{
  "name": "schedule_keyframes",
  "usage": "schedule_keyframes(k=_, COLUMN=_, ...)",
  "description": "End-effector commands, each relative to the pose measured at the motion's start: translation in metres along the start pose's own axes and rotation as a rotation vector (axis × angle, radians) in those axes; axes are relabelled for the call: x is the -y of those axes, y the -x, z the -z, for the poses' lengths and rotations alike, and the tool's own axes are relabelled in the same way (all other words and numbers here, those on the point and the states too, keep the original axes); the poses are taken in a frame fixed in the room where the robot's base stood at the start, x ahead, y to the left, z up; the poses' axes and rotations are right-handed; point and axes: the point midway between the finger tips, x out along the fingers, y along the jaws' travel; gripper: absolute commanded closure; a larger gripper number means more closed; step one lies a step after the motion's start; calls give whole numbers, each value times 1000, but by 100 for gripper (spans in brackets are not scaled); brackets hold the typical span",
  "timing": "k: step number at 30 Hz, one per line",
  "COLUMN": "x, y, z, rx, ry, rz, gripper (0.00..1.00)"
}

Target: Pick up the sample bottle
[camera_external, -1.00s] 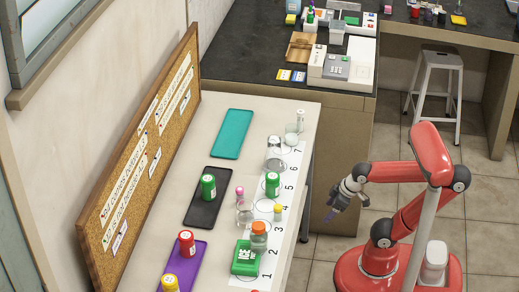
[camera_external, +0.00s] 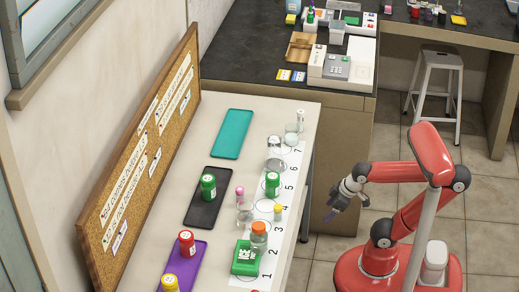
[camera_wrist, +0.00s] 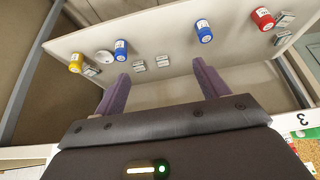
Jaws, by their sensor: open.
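My gripper (camera_external: 336,213) hangs at the right of the white bench (camera_external: 168,214), apart from everything on it. In the wrist view its two purple fingers (camera_wrist: 160,82) are spread with nothing between them. Several bottles could be the sample bottle; I cannot tell which. A green bottle (camera_external: 208,187) stands on the black mat, and another green bottle (camera_external: 272,184) stands on the numbered strip. A red bottle (camera_external: 187,243) and a yellow bottle (camera_external: 170,284) stand on the purple mat. An orange-topped jar (camera_external: 259,236) stands near a green block (camera_external: 245,258).
A teal mat (camera_external: 232,134) is clear. Glassware (camera_external: 275,148) and small vials stand along the numbered strip (camera_external: 286,217). A corkboard (camera_external: 141,150) borders the bench's left. The wrist view shows blue (camera_wrist: 204,31), red (camera_wrist: 262,18) and yellow (camera_wrist: 76,62) containers on a distant pale surface.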

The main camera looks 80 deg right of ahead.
Motion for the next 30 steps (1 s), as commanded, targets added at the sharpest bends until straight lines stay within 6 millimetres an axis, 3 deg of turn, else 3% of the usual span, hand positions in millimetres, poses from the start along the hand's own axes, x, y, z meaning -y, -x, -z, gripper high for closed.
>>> schedule_keyframes(k=7, x=0, y=0, z=0, rx=0, ry=0, rz=0, gripper=26)
schedule_keyframes(k=10, x=0, y=0, z=0, rx=0, ry=0, rz=0, gripper=39)
schedule_keyframes(k=19, x=0, y=6, z=4, rx=-3, ry=0, rz=0, gripper=39)
schedule_keyframes(k=23, x=0, y=42, z=24, rx=-10, ry=0, rz=0, gripper=39)
schedule_keyframes(k=27, x=0, y=101, z=56, rx=-8, ry=0, rz=0, gripper=39)
schedule_keyframes(k=30, x=0, y=132, z=72, rx=-4, ry=0, rz=0, gripper=39)
